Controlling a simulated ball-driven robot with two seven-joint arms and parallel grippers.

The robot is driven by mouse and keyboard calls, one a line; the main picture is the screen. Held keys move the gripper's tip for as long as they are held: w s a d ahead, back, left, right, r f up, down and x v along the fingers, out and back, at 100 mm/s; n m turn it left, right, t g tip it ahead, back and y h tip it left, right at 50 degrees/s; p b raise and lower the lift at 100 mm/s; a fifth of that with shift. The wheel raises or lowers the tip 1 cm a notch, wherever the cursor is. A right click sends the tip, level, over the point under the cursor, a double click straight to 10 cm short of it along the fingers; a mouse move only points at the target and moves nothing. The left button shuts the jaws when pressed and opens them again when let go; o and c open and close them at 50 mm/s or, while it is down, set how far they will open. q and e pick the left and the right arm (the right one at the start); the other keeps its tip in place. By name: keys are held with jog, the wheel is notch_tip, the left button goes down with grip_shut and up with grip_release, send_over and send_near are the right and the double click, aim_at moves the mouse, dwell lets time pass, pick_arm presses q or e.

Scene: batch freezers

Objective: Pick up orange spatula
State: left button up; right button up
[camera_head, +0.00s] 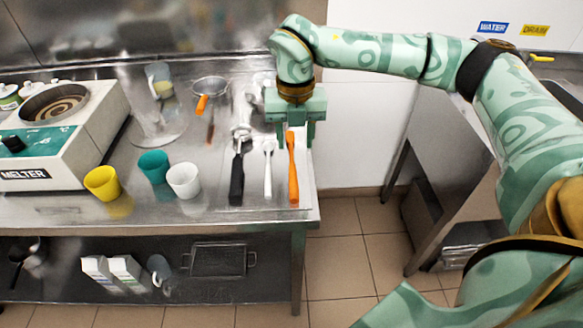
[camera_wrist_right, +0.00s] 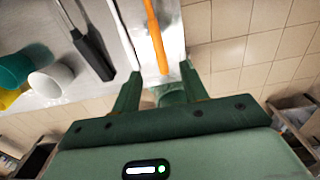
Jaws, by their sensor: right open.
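The orange spatula (camera_head: 292,170) lies on a pale tray at the right end of the steel counter, its handle toward the counter's front edge. My right gripper (camera_head: 294,143) is above it, pointing down, open, with its fingers to either side of the spatula in the head view. In the right wrist view the orange handle (camera_wrist_right: 156,38) runs between the open fingers (camera_wrist_right: 160,88). I cannot tell how far above it they are. The far end of the spatula is hidden by the gripper in the head view. My left gripper is not in view.
A white utensil (camera_head: 268,172) and a black-handled one (camera_head: 237,175) lie close to the left of the spatula. The counter's right edge is near the spatula.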

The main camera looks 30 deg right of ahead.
jog(key=b, duration=0.1)
send_over(293, 175)
jog(key=f, duration=0.6)
jog(key=shift+s, duration=0.25)
jog(key=f, duration=0.1)
jog(key=f+b, duration=0.1)
jog(key=f, duration=0.1)
jog(key=f+b, duration=0.1)
jog(key=f, duration=0.1)
jog(key=shift+w+f, duration=0.25)
jog(key=shift+w, duration=0.05)
jog(key=shift+r, duration=0.1)
jog(key=shift+c, duration=0.6)
grip_shut()
